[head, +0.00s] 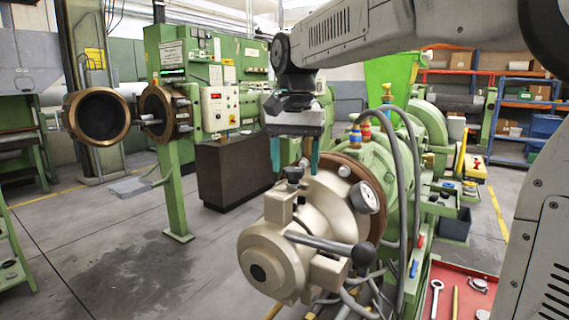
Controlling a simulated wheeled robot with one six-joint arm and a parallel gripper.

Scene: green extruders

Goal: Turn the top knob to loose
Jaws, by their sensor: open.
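The top knob (293,175) is a small dark knob on top of the beige metal extruder head (275,247). My gripper (294,162) points down over it with two teal fingers apart, one on each side. The fingertips are close to the knob's height; I cannot tell whether they touch it. A black-ended lever (335,246) sticks out lower on the head.
Grey hoses (402,190) arch up just right of the head. A red tray (462,290) with tools lies at the lower right. A green machine with a control panel (220,108) stands at the back left. The floor at the left is clear.

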